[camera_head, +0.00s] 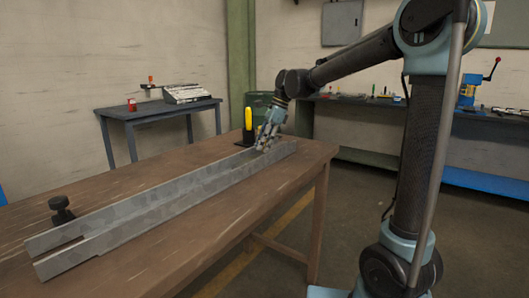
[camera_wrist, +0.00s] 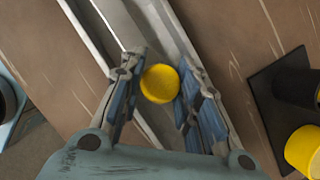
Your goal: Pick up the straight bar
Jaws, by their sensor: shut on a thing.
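My gripper (camera_head: 266,142) is at the far end of the long grey metal channel (camera_head: 150,214) on the brown table, pointing down over it. In the wrist view, a yellow round-ended piece (camera_wrist: 160,83) sits between the two fingers of my gripper (camera_wrist: 163,74), which is shut on it. I see this piece end-on, so its length is hidden and I cannot tell whether it is the straight bar. In the head view the fingers hide it. The channel also shows under the fingers in the wrist view (camera_wrist: 108,32).
A yellow upright cylinder (camera_head: 248,118) stands with a black base (camera_head: 245,138) just behind my gripper. A dark knob (camera_head: 62,210) stands at the channel's near left end. The brown table (camera_head: 205,245) is bare in front. Benches stand along the walls.

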